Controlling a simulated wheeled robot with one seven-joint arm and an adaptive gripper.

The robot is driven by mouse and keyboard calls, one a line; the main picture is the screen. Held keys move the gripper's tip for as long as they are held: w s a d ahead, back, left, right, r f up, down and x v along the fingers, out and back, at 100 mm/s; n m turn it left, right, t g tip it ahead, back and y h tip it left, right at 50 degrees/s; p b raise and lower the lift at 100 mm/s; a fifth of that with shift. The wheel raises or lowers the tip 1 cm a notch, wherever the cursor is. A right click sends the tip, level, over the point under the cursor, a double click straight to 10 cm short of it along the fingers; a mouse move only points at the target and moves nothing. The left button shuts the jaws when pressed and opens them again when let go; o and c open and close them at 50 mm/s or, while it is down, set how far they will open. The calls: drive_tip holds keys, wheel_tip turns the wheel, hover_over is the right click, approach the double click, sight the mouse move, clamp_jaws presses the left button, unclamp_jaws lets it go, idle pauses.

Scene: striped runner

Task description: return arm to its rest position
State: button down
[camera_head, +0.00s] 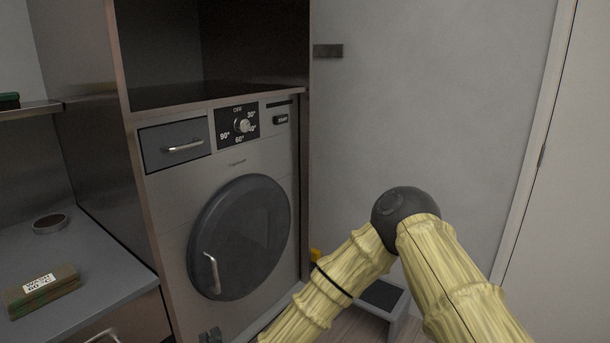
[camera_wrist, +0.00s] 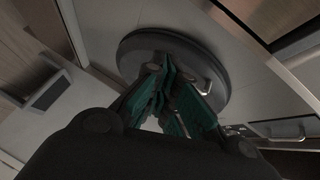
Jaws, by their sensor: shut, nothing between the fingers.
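My arm, in pale yellow ribbed covers with a dark elbow joint, reaches in from the lower right of the head view and bends down to the left. My gripper (camera_wrist: 168,72) shows in the wrist view with its dark and green fingers drawn together and nothing between them. In the head view only a small dark part of it (camera_head: 210,336) shows at the bottom edge. In the wrist view the fingers overlap the round door of the washing machine (camera_head: 240,237); I cannot tell the gap between them. The washer door (camera_wrist: 205,62) is closed.
The washer stands in a metal cabinet with a drawer (camera_head: 174,142) and dial (camera_head: 243,125). A counter (camera_head: 90,255) at left holds a labelled block (camera_head: 42,291) and round disc (camera_head: 50,223). A small step stool (camera_head: 385,297) stands behind my arm.

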drive_tip(key=s+d+f+n+g+h+p, duration=0.1)
drive_tip(key=s+d+f+n+g+p, duration=0.1)
drive_tip(key=s+d+f+n+g, duration=0.55)
drive_tip(key=s+d+f+p, duration=0.1)
drive_tip(key=s+d+f, duration=0.3)
drive_tip(key=d+f, duration=0.75)
drive_tip(key=s+d+n+g+h+p, duration=0.1)
drive_tip(key=s+d+g+h+p, duration=0.1)
drive_tip(key=s+d, duration=0.8)
drive_tip(key=s+d+n+g+h+p, duration=0.1)
drive_tip(key=s+d+g, duration=0.4)
drive_tip(key=s+d, duration=0.6)
drive_tip(key=d+n+h, duration=0.1)
drive_tip(key=d, duration=0.6)
drive_tip(key=shift+f+h+p, duration=0.3)
drive_tip(key=shift+p, duration=0.05)
